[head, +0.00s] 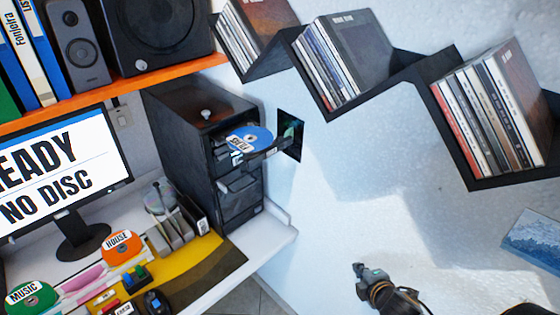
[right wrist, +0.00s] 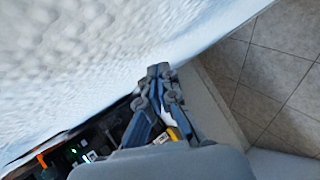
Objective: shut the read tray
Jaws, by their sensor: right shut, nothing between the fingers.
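The read tray (head: 270,152) sticks out of the upper front of the black computer tower (head: 190,130). A blue disc (head: 249,139) with a white label lies on it. My right gripper (head: 362,272) is low and to the right of the tower, well apart from the tray, in front of the pale wall. It is shut and empty; its closed fingers also show in the right wrist view (right wrist: 158,72). My left gripper is not in view.
A monitor (head: 62,170) showing "READY" and "NO DISC" stands on the white desk (head: 265,238). The desk also holds an orange disc (head: 123,246) and a green disc (head: 32,298). Black zigzag shelves (head: 400,75) with disc cases hang on the wall. Space around my right gripper is clear.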

